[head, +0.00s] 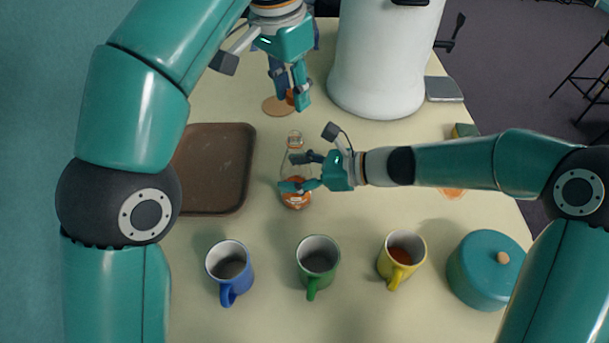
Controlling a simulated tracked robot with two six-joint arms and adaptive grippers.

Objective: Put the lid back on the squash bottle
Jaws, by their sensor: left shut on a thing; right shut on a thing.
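The squash bottle (295,200) stands upright in the middle of the table. It is clear, with orange liquid low inside and an uncovered neck. My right gripper (291,173) reaches in from the right and is shut on the bottle's body, hiding part of it. My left gripper (291,98) is beyond the bottle, pointing down, shut on a small orange lid (290,97) mostly hidden by its fingers. The lid is over or near a round cork coaster (275,107); its exact height I cannot tell.
A brown tray (214,160) lies left of the bottle. Blue (229,262), green (317,262) and yellow (401,258) mugs stand nearer. A teal lidded pot (480,272) is at right. A large white container (380,65) stands at the back. A sponge (465,130) lies at the right edge.

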